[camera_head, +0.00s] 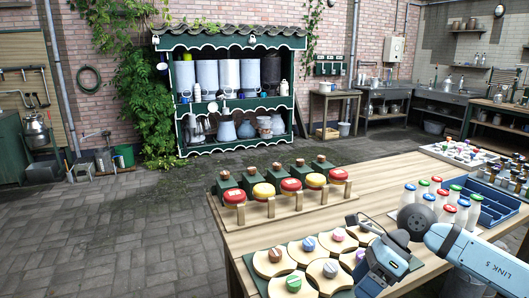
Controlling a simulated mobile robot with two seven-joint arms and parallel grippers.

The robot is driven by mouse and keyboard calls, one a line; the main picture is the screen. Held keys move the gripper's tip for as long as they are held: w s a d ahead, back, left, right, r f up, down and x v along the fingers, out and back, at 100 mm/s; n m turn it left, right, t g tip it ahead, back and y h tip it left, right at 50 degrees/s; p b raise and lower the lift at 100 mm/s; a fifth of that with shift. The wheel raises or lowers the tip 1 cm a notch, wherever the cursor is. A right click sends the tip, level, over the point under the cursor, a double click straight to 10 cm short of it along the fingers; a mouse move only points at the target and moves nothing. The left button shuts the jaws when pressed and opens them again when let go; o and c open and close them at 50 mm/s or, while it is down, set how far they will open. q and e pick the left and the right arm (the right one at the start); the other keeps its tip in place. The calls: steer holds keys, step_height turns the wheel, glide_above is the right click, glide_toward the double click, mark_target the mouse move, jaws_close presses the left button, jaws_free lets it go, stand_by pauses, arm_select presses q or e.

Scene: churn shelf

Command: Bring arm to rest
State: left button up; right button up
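My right arm (475,255) reaches in from the lower right over the wooden table (400,180). Its blue wrist part (385,262) hangs over the front of the table, beside a board of round wooden pieces with coloured knobs. Small dark parts that look like my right gripper (366,222) point up and left from the wrist. They are too small to show whether the fingers are open or shut, and I see nothing held there. My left arm and gripper are not in view.
The round-piece board (255,284) lies close left of my wrist. A rack with red and yellow lids (290,184) stands behind it. White bottles with coloured caps (436,190) and a blue tray (490,205) stand right. A green shelf (182,125) stands far back. The table's middle is clear.

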steer(key=s+a+m+t+y, duration=0.4)
steer(key=s+a+m+y, duration=0.3)
steer(key=a+m+y, duration=0.55)
steer(key=s+d+f+m+t+h, duration=0.1)
steer(key=d+f+m+t+h, duration=0.2)
steer(key=f+m+t+h, duration=0.7)
steer(key=s+d+f+m+t+h, duration=0.1)
steer(key=d+m+t, duration=0.3)
steer(key=m, duration=1.1)
steer(key=s+d+f+m+g+h, duration=0.3)
steer(key=s+f+m+g+h, duration=0.25)
steer(key=s+f+m, duration=0.55)
arm_select(q)
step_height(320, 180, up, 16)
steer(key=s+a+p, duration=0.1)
steer(key=p, duration=2)
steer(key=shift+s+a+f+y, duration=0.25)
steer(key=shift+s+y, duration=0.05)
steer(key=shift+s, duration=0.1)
arm_select(e)
step_height(320, 180, up, 13)
steer(key=s+d+n, duration=0.1)
steer(key=s, duration=0.1)
steer(key=shift+s+d+n, duration=0.25)
steer(key=shift+s+n, duration=0.1)
